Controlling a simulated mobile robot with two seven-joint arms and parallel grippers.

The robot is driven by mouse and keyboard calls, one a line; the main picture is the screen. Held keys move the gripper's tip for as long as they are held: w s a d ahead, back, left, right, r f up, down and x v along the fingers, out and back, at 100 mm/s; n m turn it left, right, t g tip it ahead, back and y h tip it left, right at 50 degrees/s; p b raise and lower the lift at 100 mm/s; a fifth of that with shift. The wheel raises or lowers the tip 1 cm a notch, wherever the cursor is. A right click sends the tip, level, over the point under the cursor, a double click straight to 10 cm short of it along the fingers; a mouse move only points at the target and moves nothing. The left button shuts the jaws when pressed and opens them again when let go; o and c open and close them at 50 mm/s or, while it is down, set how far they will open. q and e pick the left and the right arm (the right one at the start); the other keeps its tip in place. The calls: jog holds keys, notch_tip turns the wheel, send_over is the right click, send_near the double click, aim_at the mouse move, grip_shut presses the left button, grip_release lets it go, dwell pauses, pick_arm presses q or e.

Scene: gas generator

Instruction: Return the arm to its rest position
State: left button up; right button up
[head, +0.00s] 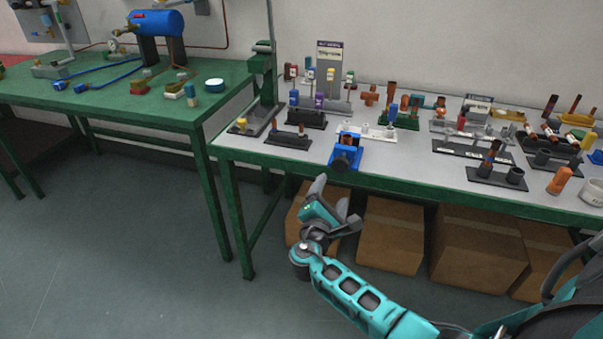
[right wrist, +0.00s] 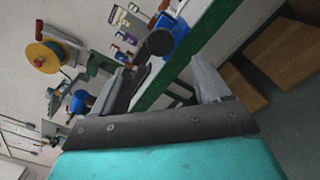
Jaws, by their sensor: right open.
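My right arm (head: 365,300) is teal and reaches in from the lower right of the head view. Its right gripper (head: 338,203) is in front of the workbench's front edge, below the level of the top. In the right wrist view the right gripper (right wrist: 162,76) shows two grey fingers spread apart with nothing between them. It touches no object that I can see. My left arm and left gripper are not in view.
The grey workbench (head: 232,143) holds a blue vise (head: 346,152) at its front edge and several fittings on stands. Cardboard boxes (head: 392,235) stand under it. A green table (head: 100,95) with a blue tank (head: 155,22) is at left. The floor (head: 130,260) at left is clear.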

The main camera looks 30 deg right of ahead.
jog(key=s+a+f+m+g+y, duration=0.2)
jog(key=s+a+f+m+y, duration=0.4)
jog(key=s+a+f+y, duration=0.6)
jog(key=s+a+r+m+t+y, duration=0.1)
jog(key=s+a+m+y, duration=0.2)
jog(key=s+a+m, duration=0.4)
jog(key=shift+s+a+r+m+y, duration=0.15)
jog(key=shift+s+m+y, duration=0.15)
jog(key=shift+s+m, duration=0.45)
